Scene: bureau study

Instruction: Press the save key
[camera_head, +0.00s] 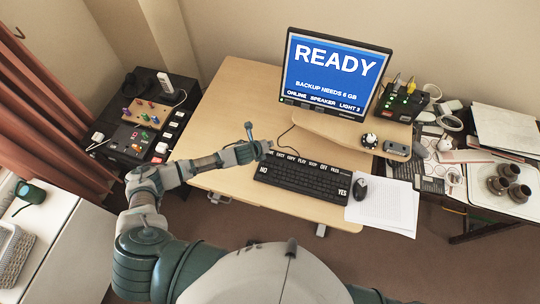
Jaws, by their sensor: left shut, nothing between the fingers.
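A black keyboard (305,181) lies on the wooden desk (238,104) below the monitor. A row of white labelled keys runs along its far edge; I can make out COPY, PLAY, STOP and OFF. A NO key is at its left end and a YES key at its right end. I cannot pick out a save key; the labels are small and my gripper overlaps the row's left end. My left gripper (266,148) is shut and empty at the keyboard's far left corner. Whether it touches a key cannot be told. My right gripper is not in view.
The monitor (334,73) reads READY and BACKUP NEEDS 6 GB. A mouse (360,189) and paper sheets (385,207) lie right of the keyboard. A black control panel (141,132) stands left of the desk. The desk's left part is clear.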

